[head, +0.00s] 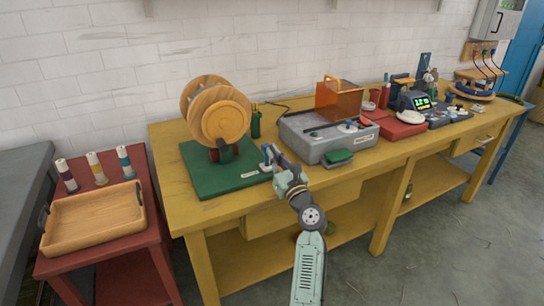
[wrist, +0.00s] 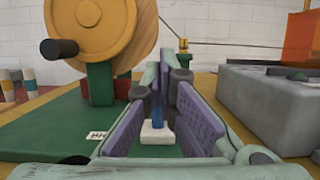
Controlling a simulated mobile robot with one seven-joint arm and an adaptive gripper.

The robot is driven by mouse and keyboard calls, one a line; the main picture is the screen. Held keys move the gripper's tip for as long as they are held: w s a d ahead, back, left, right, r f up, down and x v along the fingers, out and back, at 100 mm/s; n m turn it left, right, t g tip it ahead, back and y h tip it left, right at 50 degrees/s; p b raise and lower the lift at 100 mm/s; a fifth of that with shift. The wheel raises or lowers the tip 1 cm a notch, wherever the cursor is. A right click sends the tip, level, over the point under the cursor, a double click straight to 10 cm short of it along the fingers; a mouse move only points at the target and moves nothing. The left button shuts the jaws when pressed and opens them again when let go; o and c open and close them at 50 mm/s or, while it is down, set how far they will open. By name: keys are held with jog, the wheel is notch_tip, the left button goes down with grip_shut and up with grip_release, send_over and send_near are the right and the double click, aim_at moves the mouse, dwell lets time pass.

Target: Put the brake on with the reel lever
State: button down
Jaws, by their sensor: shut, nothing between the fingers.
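The wooden reel (head: 219,112) stands on a green base (head: 205,178) on the yellow workbench; its round face and black crank knob (wrist: 59,48) show in the wrist view. The reel lever (head: 267,153) is a short blue handle on a white block at the base's right edge. It also shows in the wrist view (wrist: 157,112), partly hidden by my fingers. My gripper (head: 275,160) is shut and empty, close beside the lever in the head view. In the wrist view, the purple finger pads of my gripper (wrist: 166,85) frame the lever; I cannot tell whether they touch it.
A grey machine with an orange cover (head: 339,100) stands to the right, with a green pad (head: 339,157) at its front. A red side table holds a wooden tray (head: 93,218) and several spools.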

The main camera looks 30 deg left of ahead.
jog(key=shift+p+x, duration=0.7)
jog(key=shift+x, duration=0.55)
jog(key=shift+w+r, duration=0.1)
jog(key=shift+w, duration=0.05)
jog(key=shift+a, duration=0.2)
